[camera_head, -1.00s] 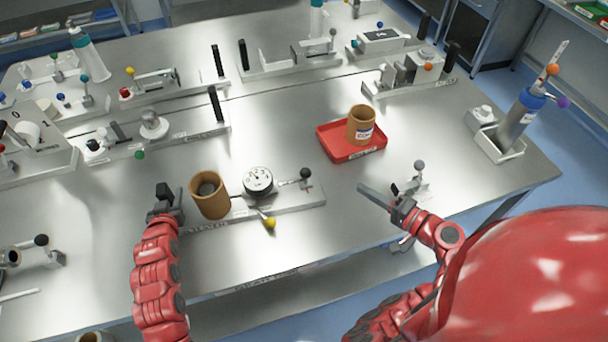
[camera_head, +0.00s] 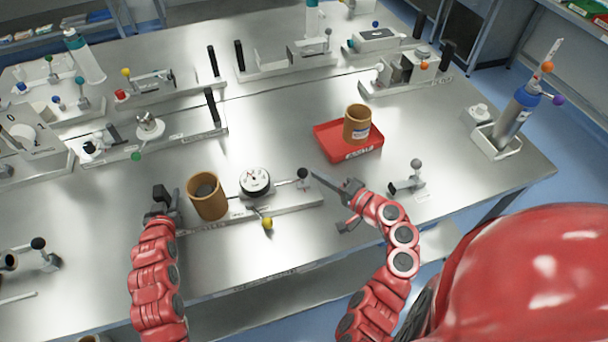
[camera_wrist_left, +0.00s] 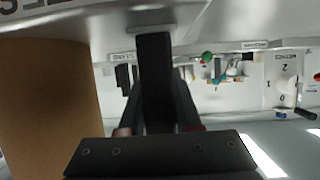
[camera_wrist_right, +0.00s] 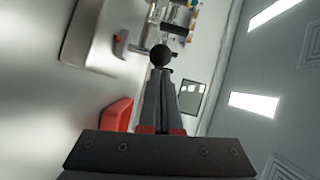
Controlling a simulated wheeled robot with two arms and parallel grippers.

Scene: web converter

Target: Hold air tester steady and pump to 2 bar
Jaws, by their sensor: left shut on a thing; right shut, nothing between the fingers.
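The air tester has a grey base plate (camera_head: 290,209), a tan cylinder (camera_head: 207,196), a round white gauge (camera_head: 255,181), a yellow-tipped lever (camera_head: 267,223) and a black ball-ended lever (camera_head: 302,173). The gauge reading is too small to tell. My left gripper (camera_head: 161,204) is shut on the black upright handle (camera_wrist_left: 153,75) at the tester's left end, beside the cylinder. My right gripper (camera_head: 315,176) is shut and empty, its tips close to the black ball on the right. The ball (camera_wrist_right: 161,55) shows just beyond the tips in the right wrist view; contact cannot be told.
A red tray (camera_head: 325,133) with a tan cup (camera_head: 357,124) stands behind the right gripper. A small grey-knobbed fixture (camera_head: 408,184) is to its right. Several other stations fill the table's back and left. The front middle of the table is clear.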

